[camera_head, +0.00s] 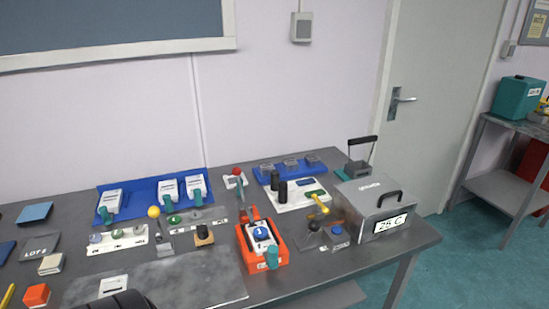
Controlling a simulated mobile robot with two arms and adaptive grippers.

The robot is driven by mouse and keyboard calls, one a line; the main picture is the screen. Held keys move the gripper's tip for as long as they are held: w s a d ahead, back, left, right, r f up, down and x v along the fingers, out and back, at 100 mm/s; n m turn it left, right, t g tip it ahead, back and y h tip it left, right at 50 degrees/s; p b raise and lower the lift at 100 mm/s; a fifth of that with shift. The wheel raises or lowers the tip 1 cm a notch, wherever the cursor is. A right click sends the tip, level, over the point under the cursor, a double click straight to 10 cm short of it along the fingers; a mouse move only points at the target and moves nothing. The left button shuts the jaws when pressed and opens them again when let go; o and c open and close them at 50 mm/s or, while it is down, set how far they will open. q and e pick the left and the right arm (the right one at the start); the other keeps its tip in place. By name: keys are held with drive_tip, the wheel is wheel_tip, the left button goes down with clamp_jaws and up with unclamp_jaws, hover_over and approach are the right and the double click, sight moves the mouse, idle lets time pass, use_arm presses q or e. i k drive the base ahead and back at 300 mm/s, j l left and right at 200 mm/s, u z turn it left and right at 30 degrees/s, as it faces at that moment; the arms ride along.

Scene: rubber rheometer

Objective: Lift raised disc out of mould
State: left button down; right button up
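An orange mould-like block (279,257) stands open near the front middle of the bench. A blue disc (262,233) with a pale mark sits on the light plate (256,247) at its centre. From this angle I cannot tell how far the disc stands above the plate. A teal handle (272,257) is at the block's front, and a red-topped lever (237,178) rises behind it. Neither gripper's fingertips show. A dark rounded part of mine is cut off at the bottom edge, left of the block and apart from it.
A grey oven-like box (362,207) reading about 25 C stands to the right. A white tray (290,200) with black cylinders is behind the block. A blue mat (143,200) with several white devices lies back left.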

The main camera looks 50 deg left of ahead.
sight(259, 232)
drive_tip(key=u, duration=1.55)
drive_tip(key=k+j, duration=0.05)
